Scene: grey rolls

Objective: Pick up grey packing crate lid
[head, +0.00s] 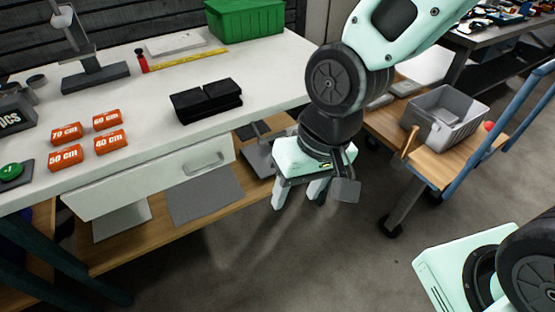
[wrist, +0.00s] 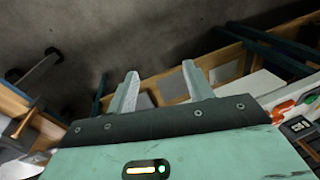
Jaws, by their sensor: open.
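My gripper (head: 299,203) points down over the floor in front of the workbench, its fingers apart and nothing between them. Its two fingers also show in the wrist view (wrist: 160,72). No piece is clearly marked as the crate lid. A flat grey panel (head: 205,195) lies on the bench's lower shelf, left of my gripper. A paler flat panel (head: 121,220) lies further left on that shelf. A grey open crate (head: 446,118) stands on the cart at right. A pale flat piece (head: 175,43) lies at the back of the benchtop.
The white workbench (head: 140,105) has a drawer (head: 150,178) above its wooden lower shelf (head: 150,246). Black blocks (head: 206,101), orange rolls (head: 66,132) and a green crate (head: 245,18) stand on top. The cart (head: 435,160) is at right. Floor (head: 290,265) in front is clear.

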